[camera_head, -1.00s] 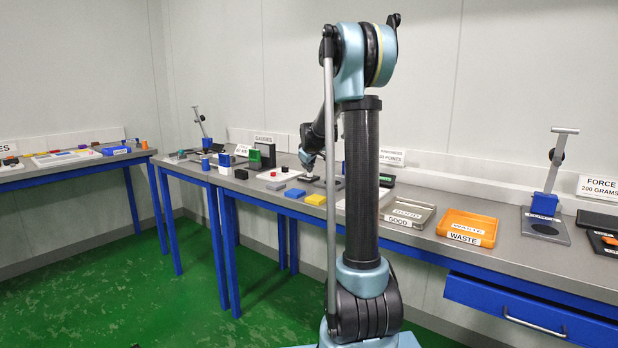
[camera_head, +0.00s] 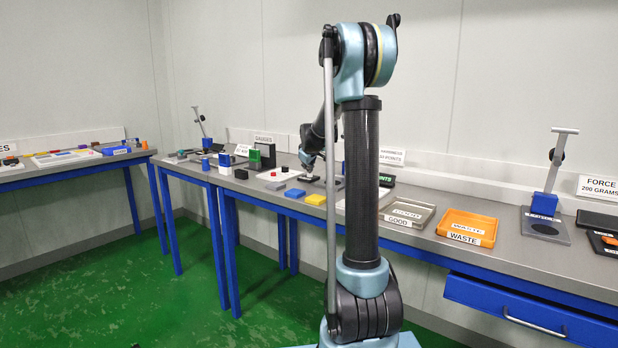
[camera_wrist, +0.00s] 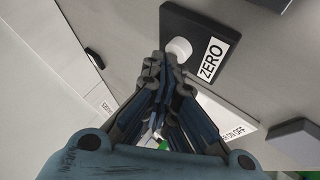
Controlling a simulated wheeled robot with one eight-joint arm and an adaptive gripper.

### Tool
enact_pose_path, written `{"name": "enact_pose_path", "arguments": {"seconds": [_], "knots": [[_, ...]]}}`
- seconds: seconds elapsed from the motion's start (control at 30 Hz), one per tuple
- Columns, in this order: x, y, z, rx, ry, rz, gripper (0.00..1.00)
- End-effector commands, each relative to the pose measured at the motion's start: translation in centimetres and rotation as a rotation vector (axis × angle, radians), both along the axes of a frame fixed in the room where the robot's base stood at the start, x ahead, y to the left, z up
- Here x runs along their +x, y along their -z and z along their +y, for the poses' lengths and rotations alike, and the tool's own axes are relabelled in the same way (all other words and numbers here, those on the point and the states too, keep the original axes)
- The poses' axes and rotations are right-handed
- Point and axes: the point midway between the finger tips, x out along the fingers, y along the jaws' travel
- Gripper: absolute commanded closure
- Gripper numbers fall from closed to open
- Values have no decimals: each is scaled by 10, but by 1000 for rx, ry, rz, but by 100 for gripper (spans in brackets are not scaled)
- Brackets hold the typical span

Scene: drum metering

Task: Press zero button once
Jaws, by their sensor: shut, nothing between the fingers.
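The zero button is a round white button (camera_wrist: 180,48) on a dark base plate (camera_wrist: 205,22), next to a white label reading ZERO (camera_wrist: 211,59), in the wrist view. My gripper (camera_wrist: 165,62) is shut and empty. Its fingertips are just below the button in the picture and overlap its lower edge; I cannot tell whether they touch it. In the head view my gripper (camera_head: 308,163) is low over the bench, partly behind my own arm, and the button is too small to make out there.
A label ending in ON OFF (camera_wrist: 232,130) and a dark block (camera_wrist: 294,133) lie near the button.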

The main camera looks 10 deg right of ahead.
Motion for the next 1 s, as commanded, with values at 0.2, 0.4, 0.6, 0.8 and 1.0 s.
{"name": "enact_pose_path", "arguments": {"seconds": [0.2, 0.4, 0.6, 0.8, 1.0], "knots": [[0, -10, 0, 0, 0, 0, 100], [0, -15, 0, 0, 0, 0, 100], [0, -15, 0, 0, 0, 0, 100], [0, -25, 0, 0, 0, 0, 100], [0, -41, 0, 0, 0, 0, 100]]}}
